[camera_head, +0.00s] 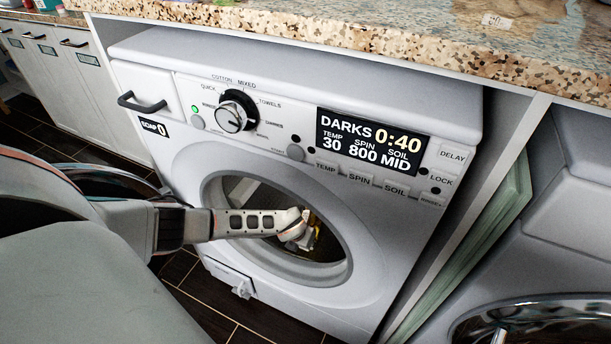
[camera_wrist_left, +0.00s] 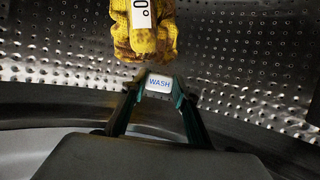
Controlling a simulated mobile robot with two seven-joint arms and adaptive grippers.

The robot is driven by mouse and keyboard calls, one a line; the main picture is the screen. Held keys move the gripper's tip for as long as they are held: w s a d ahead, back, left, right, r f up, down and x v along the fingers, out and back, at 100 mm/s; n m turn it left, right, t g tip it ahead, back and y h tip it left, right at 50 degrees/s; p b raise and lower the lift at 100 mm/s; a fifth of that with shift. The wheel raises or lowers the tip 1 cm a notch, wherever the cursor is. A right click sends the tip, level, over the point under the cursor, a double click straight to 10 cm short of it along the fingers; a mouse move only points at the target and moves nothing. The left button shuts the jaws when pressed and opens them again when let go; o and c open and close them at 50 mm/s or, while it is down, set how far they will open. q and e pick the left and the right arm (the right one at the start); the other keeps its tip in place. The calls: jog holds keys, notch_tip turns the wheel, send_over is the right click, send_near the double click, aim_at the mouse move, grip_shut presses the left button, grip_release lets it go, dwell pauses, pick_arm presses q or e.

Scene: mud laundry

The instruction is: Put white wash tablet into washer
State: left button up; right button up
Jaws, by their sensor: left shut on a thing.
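The white wash tablet (camera_wrist_left: 159,82), with blue "WASH" lettering, is held between the two fingertips of my left gripper (camera_wrist_left: 158,88) in the left wrist view. The washer (camera_head: 300,170) stands under the counter in the head view with its round opening uncovered. My left arm reaches in from the left, and its gripper (camera_head: 308,240) is at the opening, partly hidden by my wrist. The left wrist view shows the perforated metal drum (camera_wrist_left: 230,50) around the gripper. The tablet cannot be made out clearly in the head view. My right gripper is not in view.
A yellow knitted item with a white tag (camera_wrist_left: 145,35) is in the drum just beyond the tablet. The open washer door (camera_head: 110,182) is left of the opening. A granite counter (camera_head: 400,35) overhangs the washer. A second machine (camera_head: 560,240) stands at right.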

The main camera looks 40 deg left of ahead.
pick_arm(q)
jog(key=shift+f, duration=0.6)
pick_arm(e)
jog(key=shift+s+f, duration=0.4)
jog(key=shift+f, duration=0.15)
pick_arm(q)
jog(key=o, duration=1)
jog(key=shift+c, duration=0.2)
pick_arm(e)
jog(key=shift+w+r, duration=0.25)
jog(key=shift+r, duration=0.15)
